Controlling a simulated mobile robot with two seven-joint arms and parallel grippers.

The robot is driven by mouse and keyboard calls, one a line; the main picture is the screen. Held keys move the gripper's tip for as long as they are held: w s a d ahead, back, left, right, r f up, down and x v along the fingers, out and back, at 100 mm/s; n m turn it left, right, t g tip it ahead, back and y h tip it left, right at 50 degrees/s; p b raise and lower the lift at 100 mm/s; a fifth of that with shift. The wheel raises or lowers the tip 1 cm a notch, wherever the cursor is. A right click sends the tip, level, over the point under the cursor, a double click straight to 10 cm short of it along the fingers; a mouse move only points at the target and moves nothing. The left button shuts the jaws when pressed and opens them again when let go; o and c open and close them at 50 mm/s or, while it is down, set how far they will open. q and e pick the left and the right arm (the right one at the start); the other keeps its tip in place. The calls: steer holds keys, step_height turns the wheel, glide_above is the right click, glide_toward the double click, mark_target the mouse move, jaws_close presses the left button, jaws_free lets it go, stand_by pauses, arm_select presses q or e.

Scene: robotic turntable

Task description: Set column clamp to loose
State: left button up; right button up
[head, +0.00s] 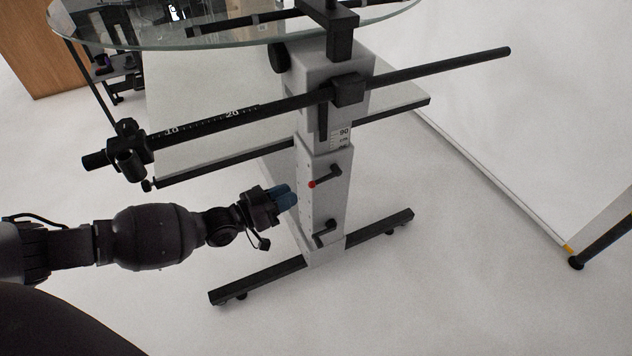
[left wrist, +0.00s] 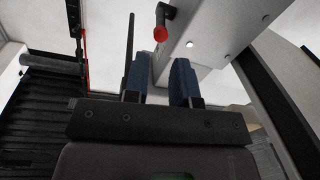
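The grey column (head: 322,200) of the turntable stands upright in the middle of the head view. A black crank-shaped lever with a red tip (head: 312,184) sits on its upper section, and a similar black lever (head: 324,232) sits lower down. I cannot tell from labels which is the column clamp. My left gripper (head: 287,195) is just left of the column, near the red-tipped lever's height. In the left wrist view its blue fingers (left wrist: 160,82) are apart with nothing between them. The red tip (left wrist: 160,34) shows beyond the fingertips, apart from them. My right gripper is out of view.
A long black scaled bar (head: 430,70) crosses above, with a clamp block (head: 127,150) at its left end. The glass top (head: 140,35) is overhead. The black foot bar (head: 258,282) lies on the floor below.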

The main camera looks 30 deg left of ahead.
mark_target(314, 183)
arm_select(q)
steer(key=b+x, duration=0.1)
steer(key=x, duration=0.5)
steer(key=shift+w+d+f, duration=0.15)
steer(key=shift+w+f, duration=0.05)
steer(key=shift+w, duration=0.05)
steer(key=shift+w+d+r, duration=0.1)
steer(key=shift+w+d, duration=0.25)
steer(key=shift+w, duration=0.25)
jaws_close()
